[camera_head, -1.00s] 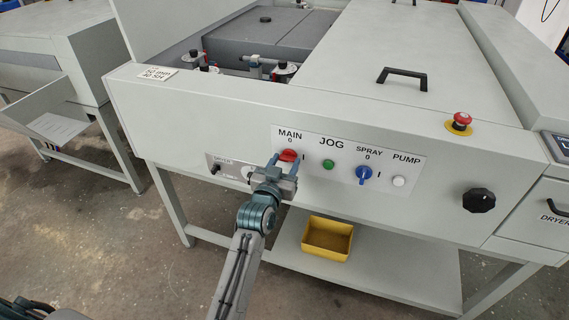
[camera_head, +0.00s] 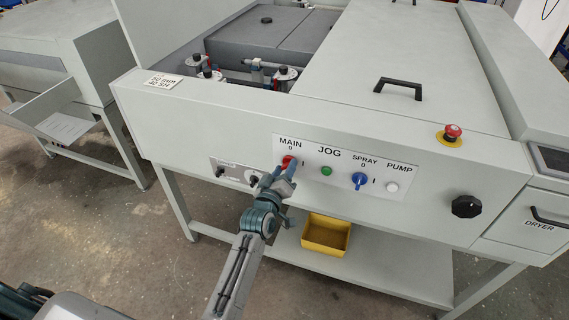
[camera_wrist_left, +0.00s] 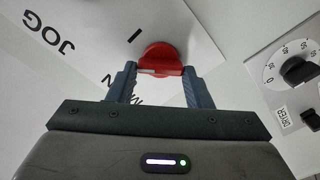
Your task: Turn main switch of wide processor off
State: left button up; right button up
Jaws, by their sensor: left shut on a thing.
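The red main switch (camera_head: 288,162) sits under the word MAIN on the wide processor's front panel (camera_head: 345,192). My left gripper (camera_head: 279,176) is up against it from below, shut on the knob. In the left wrist view the red knob (camera_wrist_left: 160,62) is between the fingertips of the gripper (camera_wrist_left: 159,75). Its grip bar lies across the gap, with a pale mark at its left end, pointing between the I and the MAIN lettering. The 0 is hidden there. My right gripper is not in view.
The green JOG button (camera_head: 326,171), blue SPRAY switch (camera_head: 359,181) and white PUMP button (camera_head: 392,187) are to the right. A dial panel (camera_head: 236,173) is close on the left. A yellow bin (camera_head: 326,235) stands on the shelf below.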

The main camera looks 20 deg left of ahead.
pick_arm(q)
jog(key=n+p, duration=0.1)
jog(key=n, duration=0.2)
jog(key=shift+r+p, duration=0.15)
jog(key=shift+p, duration=0.25)
jog(key=shift+n+p, duration=0.4)
jog(key=shift+n, duration=0.5)
jog(key=n, duration=0.3)
jog(key=n+p, duration=0.1)
jog(key=shift+a+f+n, duration=0.1)
jog(key=shift+f+n, duration=0.15)
jog(key=shift+n, duration=0.05)
jog(key=o, duration=1)
jog(key=s+b, duration=0.1)
jog(key=s, duration=0.9)
jog(key=shift+s+a+b, duration=0.2)
jog(key=shift+s+b, duration=0.15)
jog(key=shift+s, duration=0.05)
